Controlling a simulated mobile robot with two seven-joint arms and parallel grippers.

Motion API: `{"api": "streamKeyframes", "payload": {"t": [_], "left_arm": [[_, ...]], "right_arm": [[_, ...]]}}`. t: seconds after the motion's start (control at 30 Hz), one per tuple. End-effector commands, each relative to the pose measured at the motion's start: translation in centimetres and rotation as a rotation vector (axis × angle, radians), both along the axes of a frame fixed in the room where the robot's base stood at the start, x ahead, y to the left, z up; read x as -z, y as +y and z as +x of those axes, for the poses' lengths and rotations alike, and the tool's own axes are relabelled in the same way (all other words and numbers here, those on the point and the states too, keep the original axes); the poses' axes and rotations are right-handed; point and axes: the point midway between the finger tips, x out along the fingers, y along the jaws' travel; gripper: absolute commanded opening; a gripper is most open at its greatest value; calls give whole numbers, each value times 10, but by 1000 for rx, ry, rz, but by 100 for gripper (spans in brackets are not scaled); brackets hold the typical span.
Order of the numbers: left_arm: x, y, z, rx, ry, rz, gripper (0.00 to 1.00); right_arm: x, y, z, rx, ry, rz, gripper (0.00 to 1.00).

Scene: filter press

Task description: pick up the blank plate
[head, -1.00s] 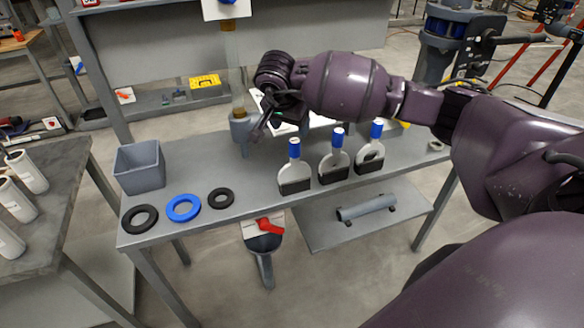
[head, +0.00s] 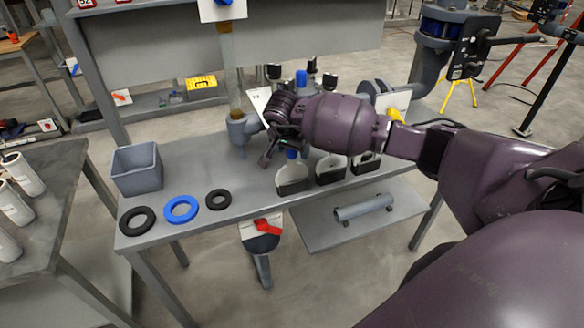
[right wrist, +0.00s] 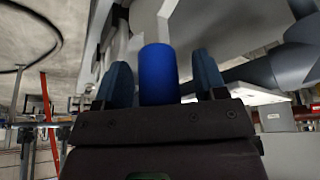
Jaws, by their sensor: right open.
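Three pale plates with blue handles stand upright in dark holders on the grey bench. The left plate (head: 292,174) looks solid; the middle plate (head: 330,166) is partly covered by my arm. The right plate (head: 366,161) seems to have an opening. No label shows which is the blank plate. My right gripper (head: 280,154) is at the left plate's handle, hiding most of it. In the right wrist view, a blue handle (right wrist: 158,62) stands between the open fingers of my right gripper (right wrist: 163,82), with gaps on both sides. My left gripper is not in view.
On the bench's left are a grey bin (head: 136,170), a blue ring (head: 181,209) and two black rings. A clear vertical pipe (head: 228,70) with a grey fitting (head: 241,132) stands just left of my gripper. A red-handled valve (head: 262,226) is below the front edge.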

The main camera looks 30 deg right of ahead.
Motion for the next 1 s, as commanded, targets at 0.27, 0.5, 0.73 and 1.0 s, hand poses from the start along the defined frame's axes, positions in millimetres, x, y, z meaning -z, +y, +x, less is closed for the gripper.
{"api": "streamKeyframes", "payload": {"t": [0.27,0.5,0.73,1.0], "left_arm": [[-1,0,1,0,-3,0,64],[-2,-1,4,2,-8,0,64],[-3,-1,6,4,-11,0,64],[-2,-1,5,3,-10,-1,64]], "right_arm": [[2,-1,0,0,0,0,63],[2,-1,0,0,0,0,26],[2,-1,0,0,0,0,0],[0,-1,1,0,-2,-1,0]]}}
